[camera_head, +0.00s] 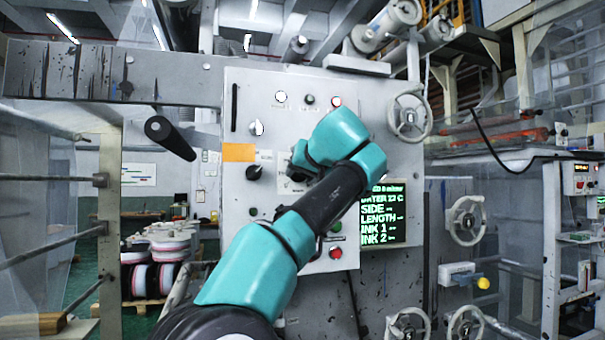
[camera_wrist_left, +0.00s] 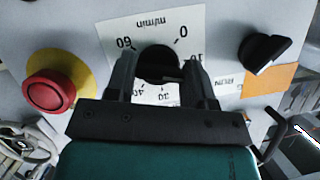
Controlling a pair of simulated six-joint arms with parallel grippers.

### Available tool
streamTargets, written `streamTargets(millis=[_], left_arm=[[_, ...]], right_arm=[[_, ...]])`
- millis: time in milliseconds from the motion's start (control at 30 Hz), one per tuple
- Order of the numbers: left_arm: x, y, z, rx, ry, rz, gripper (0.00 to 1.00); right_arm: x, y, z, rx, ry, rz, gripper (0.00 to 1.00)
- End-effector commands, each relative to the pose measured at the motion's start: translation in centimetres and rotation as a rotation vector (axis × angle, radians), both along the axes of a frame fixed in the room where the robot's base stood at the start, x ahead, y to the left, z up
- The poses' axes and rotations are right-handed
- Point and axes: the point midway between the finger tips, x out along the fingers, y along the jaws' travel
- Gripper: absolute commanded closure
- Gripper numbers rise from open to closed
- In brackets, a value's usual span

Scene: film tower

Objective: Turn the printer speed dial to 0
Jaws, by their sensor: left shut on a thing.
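The printer speed dial (camera_wrist_left: 159,66) is a round black knob on a white scale plate (camera_wrist_left: 118,32). The plate is marked m/min, with 0, 60 and other numbers, and appears upside down in the left wrist view. My left gripper (camera_wrist_left: 160,72) has one dark finger on each side of the dial and is shut on it. I cannot tell which number the dial points to. In the head view, my left gripper (camera_head: 299,165) is at the grey control panel (camera_head: 245,115), and my teal arm hides most of the dial. My right gripper is not in view.
A red button on a yellow base (camera_wrist_left: 48,92) is beside the dial in the wrist view. A black selector switch (camera_wrist_left: 264,52) is on the other side, by an orange label (camera_wrist_left: 272,80). A green-text screen (camera_head: 383,215) and a handwheel (camera_head: 409,117) are right of my arm.

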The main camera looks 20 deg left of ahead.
Motion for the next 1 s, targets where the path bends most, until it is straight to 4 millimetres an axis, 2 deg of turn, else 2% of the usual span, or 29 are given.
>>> streamTargets(millis=[1000], left_arm=[[-0.15,0.22,-0.09,-0.790,-0.504,-0.001,0.75]], right_arm=[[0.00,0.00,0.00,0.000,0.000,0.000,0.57]])
